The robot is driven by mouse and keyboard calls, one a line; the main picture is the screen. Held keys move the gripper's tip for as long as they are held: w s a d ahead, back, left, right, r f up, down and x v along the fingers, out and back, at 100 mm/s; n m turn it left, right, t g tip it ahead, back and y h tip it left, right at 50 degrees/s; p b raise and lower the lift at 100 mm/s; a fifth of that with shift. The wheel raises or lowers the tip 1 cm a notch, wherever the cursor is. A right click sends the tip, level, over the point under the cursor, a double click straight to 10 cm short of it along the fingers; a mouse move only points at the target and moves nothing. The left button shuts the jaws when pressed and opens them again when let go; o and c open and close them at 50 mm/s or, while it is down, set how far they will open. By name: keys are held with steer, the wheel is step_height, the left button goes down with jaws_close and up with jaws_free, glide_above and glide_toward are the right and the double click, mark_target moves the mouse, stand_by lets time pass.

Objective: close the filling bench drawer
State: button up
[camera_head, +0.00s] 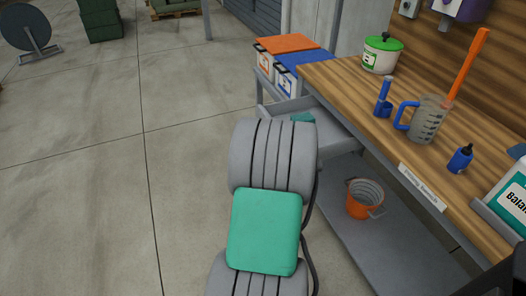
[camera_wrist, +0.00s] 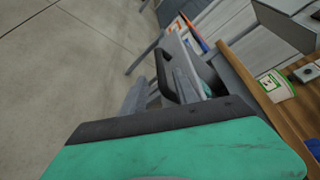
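The filling bench (camera_head: 345,78) has a wooden top and a grey frame. Its grey drawer (camera_head: 335,132) stands pulled out under the top at the far end. My arm hides part of the drawer in the head view. In the wrist view the drawer (camera_wrist: 172,44) shows ahead of my gripper, with a dark loop handle (camera_wrist: 162,72) on its front. My gripper (camera_wrist: 160,92) has its two grey fingers apart, close to the handle. I cannot tell whether they touch it. In the head view my arm mostly hides the gripper.
Bins with orange (camera_head: 287,43) and blue (camera_head: 303,61) lids stand beyond the drawer. On the bench are a green-lidded pot (camera_head: 381,57), a measuring jug (camera_head: 428,122) and blue bottles. An orange bucket (camera_head: 363,202) stands on the lower shelf.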

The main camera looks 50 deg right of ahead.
steer(key=x, duration=0.7)
steer(key=shift+w+b, duration=0.15)
steer(key=shift+b, duration=0.15)
steer(key=shift+c, duration=0.6)
jaws_close()
stand_by(0.3)
